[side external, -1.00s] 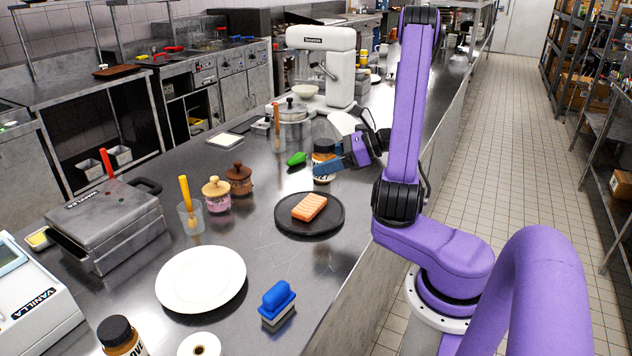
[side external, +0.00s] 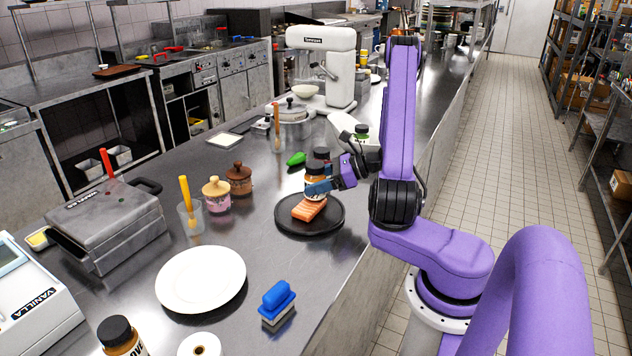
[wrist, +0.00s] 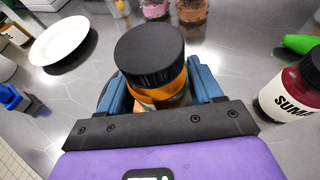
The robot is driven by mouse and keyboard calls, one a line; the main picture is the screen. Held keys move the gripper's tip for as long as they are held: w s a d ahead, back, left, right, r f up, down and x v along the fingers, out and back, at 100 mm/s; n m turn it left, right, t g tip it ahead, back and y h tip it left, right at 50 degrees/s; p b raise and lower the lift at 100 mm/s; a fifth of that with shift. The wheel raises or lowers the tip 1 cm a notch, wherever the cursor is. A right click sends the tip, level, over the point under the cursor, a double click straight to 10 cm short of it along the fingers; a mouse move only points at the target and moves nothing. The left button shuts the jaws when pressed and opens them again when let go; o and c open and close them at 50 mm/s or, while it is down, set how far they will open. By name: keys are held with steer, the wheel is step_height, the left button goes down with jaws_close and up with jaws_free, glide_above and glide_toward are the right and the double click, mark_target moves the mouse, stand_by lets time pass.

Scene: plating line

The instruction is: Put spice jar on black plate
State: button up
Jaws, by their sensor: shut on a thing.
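My gripper (side external: 318,187) is shut on a spice jar (side external: 315,179) with a black lid and orange-brown contents. The jar is upright and shows in the wrist view (wrist: 152,62) between the blue fingers (wrist: 160,92). In the side view it appears over the far part of the black plate (side external: 287,226), near an orange salmon piece (side external: 308,209) on that plate. The jar's base is partly hidden by the finger and its height above the plate is hard to tell. The wrist view mostly hides the plate behind jar and gripper.
A second black-lidded jar (side external: 322,154), dark red in the wrist view (wrist: 296,92), stands just behind. A green pepper (side external: 296,159) and brown pot (side external: 239,179) are nearby. A white plate (side external: 201,279) and blue brush (side external: 277,300) lie nearer the camera.

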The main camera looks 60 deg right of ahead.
steer(key=shift+f, duration=0.15)
steer(key=o, duration=1.2)
steer(key=shift+o, duration=0.2)
steer(key=shift+s+d+r, duration=0.1)
steer(key=shift+r, duration=0.15)
steer(key=v, duration=1.1)
steer(key=shift+s, duration=0.3)
steer(key=shift+d+r, duration=0.1)
steer(key=shift+d, duration=0.05)
